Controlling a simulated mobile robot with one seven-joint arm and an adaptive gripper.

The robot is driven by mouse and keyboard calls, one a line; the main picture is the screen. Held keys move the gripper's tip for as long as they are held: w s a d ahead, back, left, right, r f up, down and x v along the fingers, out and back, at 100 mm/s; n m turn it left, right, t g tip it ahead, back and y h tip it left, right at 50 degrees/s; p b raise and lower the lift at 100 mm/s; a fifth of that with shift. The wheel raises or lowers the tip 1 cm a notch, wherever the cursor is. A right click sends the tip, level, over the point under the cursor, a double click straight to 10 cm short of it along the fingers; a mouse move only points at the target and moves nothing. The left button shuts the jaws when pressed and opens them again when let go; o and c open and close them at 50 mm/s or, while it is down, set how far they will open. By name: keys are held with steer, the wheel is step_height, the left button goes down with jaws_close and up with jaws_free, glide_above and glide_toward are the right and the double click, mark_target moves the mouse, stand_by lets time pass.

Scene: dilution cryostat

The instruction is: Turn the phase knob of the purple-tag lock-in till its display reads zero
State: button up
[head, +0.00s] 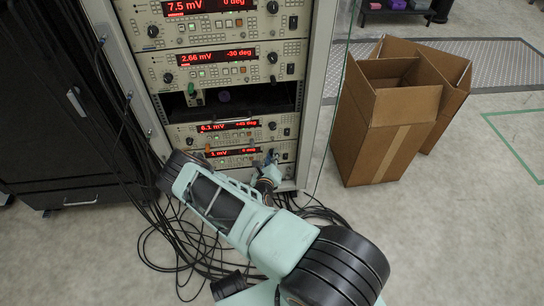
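Several lock-ins are stacked in a rack. The top lock-in (215,25) reads 7.5 mV and 0 deg. The second lock-in (235,70) reads 2.66 mV and -30 deg, with a black knob (272,57) at its right. Below a dark gap, the third lock-in (245,136) reads about 6.1 mV; its degree figure is blurred. The bottom lock-in (232,162) is partly hidden by my arm, its display hard to read. I cannot make out a purple tag for sure. My gripper (271,164) is at the bottom lock-in's right side; its fingers are too small to judge, and contact is unclear.
Black cables (165,235) spread over the floor around the rack foot. A black cabinet (55,120) stands left. Open cardboard boxes (385,130) stand right, with clear floor in front of them.

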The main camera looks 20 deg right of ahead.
steer(key=o, duration=0.4)
steer(key=v, duration=0.7)
steer(key=shift+s+a+r, duration=0.15)
steer(key=shift+s, duration=0.05)
